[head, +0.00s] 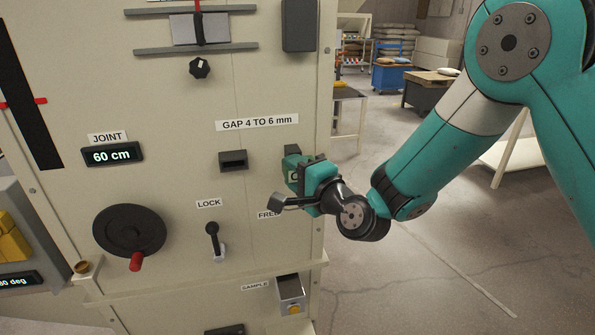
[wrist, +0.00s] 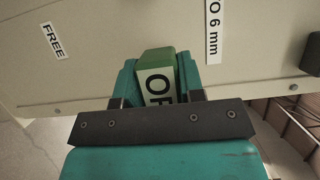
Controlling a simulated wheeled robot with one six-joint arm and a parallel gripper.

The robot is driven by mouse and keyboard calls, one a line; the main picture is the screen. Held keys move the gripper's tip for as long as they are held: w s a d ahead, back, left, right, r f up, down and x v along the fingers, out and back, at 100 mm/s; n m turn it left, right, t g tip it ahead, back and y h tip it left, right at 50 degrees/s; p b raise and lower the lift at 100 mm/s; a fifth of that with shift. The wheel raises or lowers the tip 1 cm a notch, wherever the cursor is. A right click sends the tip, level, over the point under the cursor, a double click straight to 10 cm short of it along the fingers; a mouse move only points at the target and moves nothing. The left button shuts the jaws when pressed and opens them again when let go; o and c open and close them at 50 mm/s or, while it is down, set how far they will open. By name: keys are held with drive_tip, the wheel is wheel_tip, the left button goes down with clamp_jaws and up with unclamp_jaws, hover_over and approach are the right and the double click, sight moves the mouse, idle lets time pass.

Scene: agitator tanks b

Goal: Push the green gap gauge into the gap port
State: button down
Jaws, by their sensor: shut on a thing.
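The gap port (head: 233,160) is a dark, raised slot on the beige panel, below the "GAP 4 TO 6 mm" label. My gripper (head: 303,180) is at the panel's right edge, to the right of the port and at about its height. It is shut on the green gap gauge (wrist: 155,62), a green block with a pale face and partly hidden black letters. The gauge's green body (head: 292,178) also shows in the head view, partly hidden by the fingers. In the wrist view my gripper (wrist: 158,80) has a finger on each side of it. The port is outside the wrist view.
Below the port, a LOCK/FREE lever (head: 213,240) sticks out of the panel. A black handwheel (head: 129,231) with a red knob is lower left. A sample box (head: 291,292) is lower right. The panel between gauge and port looks clear.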

drive_tip(key=shift+w+a+p, duration=0.25)
drive_tip(key=shift+w+p, duration=0.4)
drive_tip(key=shift+w, duration=0.25)
drive_tip(key=c, duration=0.6)
unclamp_jaws()
drive_tip(key=shift+c, duration=0.2)
